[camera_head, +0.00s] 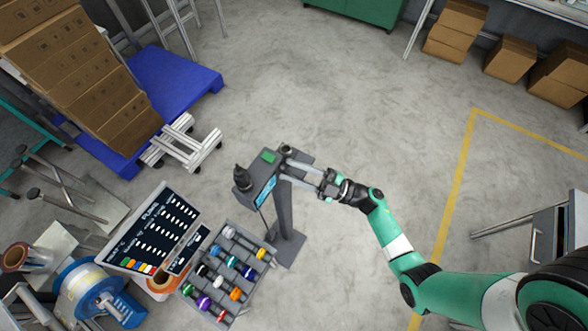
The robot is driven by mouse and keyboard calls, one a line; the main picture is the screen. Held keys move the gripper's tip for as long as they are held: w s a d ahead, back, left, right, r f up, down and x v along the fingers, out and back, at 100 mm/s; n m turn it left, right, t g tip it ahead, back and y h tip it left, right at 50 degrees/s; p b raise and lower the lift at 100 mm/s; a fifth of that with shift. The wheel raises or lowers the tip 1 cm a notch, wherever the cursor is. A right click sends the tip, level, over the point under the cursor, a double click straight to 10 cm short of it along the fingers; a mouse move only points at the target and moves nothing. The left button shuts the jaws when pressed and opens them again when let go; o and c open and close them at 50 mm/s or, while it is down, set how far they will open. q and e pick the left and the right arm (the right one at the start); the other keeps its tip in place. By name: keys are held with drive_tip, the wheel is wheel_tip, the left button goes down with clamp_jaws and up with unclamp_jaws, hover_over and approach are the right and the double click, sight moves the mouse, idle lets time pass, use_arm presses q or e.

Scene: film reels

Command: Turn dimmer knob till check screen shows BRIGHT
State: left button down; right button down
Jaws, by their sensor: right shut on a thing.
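A grey control box (257,181) stands on a grey post and base. A small lit blue panel (265,191) on its face seems to be the check screen; its text is too small to read. A green patch (268,157) lies on its top. My right gripper (286,169) reaches in from the right, with its two long fingers at the box's right side. It is shut on what seems to be the dimmer knob, which the fingertips hide. My left gripper is not in view.
A rack of coloured reels (227,271) and a dark chart board (155,229) stand close by at lower left. Boxes on a blue pallet (190,85) stand at upper left. The floor right of the post is clear up to a yellow line (459,205).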

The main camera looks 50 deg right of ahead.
drive_tip(key=shift+n+g+y, duration=0.4)
drive_tip(key=shift+n+g, duration=0.1)
drive_tip(key=shift+n, duration=0.7)
drive_tip(key=c, duration=0.5)
unclamp_jaws()
drive_tip(key=shift+s+d, duration=0.1)
drive_tip(key=v, duration=1.1)
drive_tip(key=shift+s, duration=0.2)
